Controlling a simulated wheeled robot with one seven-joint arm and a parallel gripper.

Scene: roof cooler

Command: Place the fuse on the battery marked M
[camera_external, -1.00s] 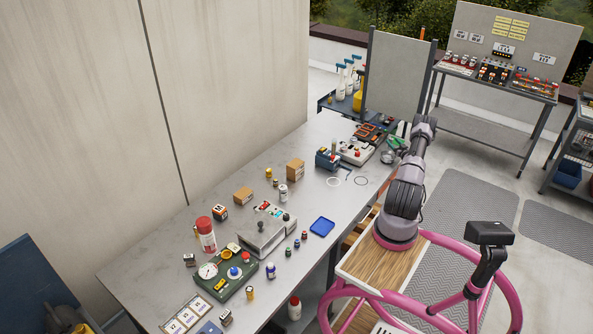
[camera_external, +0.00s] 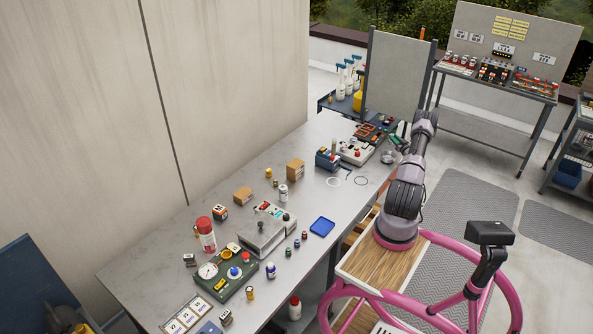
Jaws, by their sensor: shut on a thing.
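My gripper (camera_external: 402,140) is at the far right end of the long grey table, largely hidden by my own arm. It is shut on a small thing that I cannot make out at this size. I cannot pick out the fuse for sure. A blue battery-like block (camera_external: 328,159) with small coloured parts on top stands on the table, left of my gripper. I cannot read an M on it or on any other battery.
A grey device with a red knob (camera_external: 357,152) and a dark tray with orange parts (camera_external: 371,133) lie near my gripper. Cardboard boxes (camera_external: 295,170), a blue tray (camera_external: 322,227) and a green gauge panel (camera_external: 226,273) occupy the nearer table (camera_external: 150,270). An upright grey panel (camera_external: 395,75) stands behind.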

